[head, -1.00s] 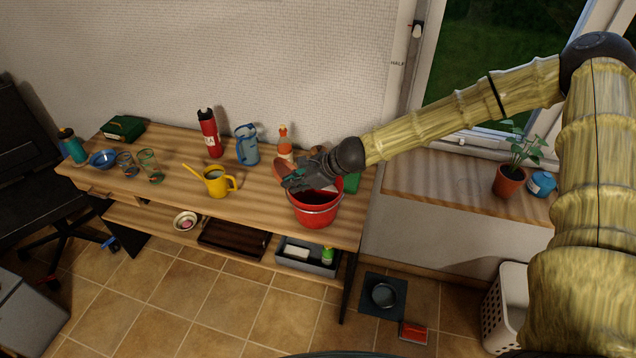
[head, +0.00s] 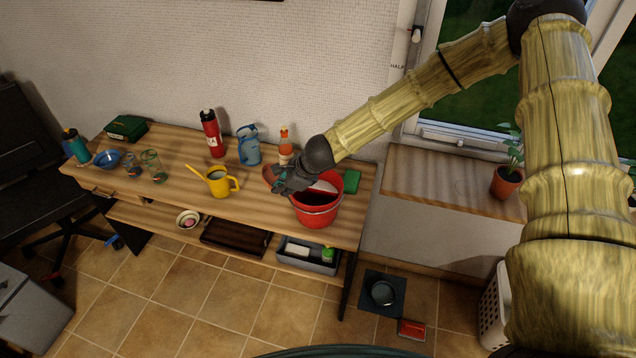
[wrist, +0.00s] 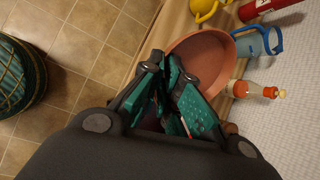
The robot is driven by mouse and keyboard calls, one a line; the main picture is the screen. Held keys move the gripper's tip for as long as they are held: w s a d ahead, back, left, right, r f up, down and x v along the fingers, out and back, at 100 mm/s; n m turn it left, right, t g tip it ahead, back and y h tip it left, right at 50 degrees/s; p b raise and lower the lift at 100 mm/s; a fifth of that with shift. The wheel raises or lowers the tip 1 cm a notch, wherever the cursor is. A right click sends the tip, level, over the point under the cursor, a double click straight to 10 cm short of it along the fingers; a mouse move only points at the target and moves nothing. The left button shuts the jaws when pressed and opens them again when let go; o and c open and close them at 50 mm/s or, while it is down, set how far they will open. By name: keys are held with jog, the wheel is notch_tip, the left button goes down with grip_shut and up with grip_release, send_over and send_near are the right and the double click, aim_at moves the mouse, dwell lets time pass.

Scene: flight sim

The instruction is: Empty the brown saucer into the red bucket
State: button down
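The brown saucer (head: 269,175) is at my gripper, just left of the red bucket, above the table; my gripper hides part of it. In the wrist view its broad, terracotta-coloured face (wrist: 208,52) lies beyond the fingers, and I see nothing on the visible part. My gripper (head: 287,182) appears closed on the saucer's near edge; the fingers (wrist: 180,90) partly cover the contact. The red bucket (head: 318,216) stands upright at the table's front right. A pale shape shows inside its back rim; the bottom is dark.
A yellow watering can (head: 218,184) stands left of the bucket. An orange-capped bottle (head: 285,148), blue jug (head: 249,147) and red bottle (head: 212,135) stand behind. A green block (head: 352,181) lies right of the bucket. Bare table (head: 255,208) lies between can and bucket.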

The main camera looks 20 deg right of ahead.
jog(key=shift+w+a+f+n+g+h+p, duration=0.15)
jog(key=shift+a+f+h+p, duration=0.2)
jog(key=shift+a+h, duration=0.35)
jog(key=shift+a+f+n+g+h+p, duration=0.1)
jog(key=shift+a+f+n+h+p, duration=0.2)
jog(key=shift+a+h, duration=0.35)
jog(key=shift+w+a+f+n+g+h+p, duration=0.15)
jog(key=shift+a+f+h+p, duration=0.2)
jog(key=shift+a+h, duration=0.3)
jog(key=shift+w+a+f+h, duration=0.1)
jog(key=shift+a+f+h, duration=0.4)
jog(key=shift+f, duration=0.15)
jog(key=shift+w+a+f+h, duration=0.1)
jog(key=shift+a+f+h, duration=0.3)
jog(key=shift+f+h, duration=0.15)
jog(key=shift+s+f, duration=0.1)
jog(key=shift+f, duration=0.1)
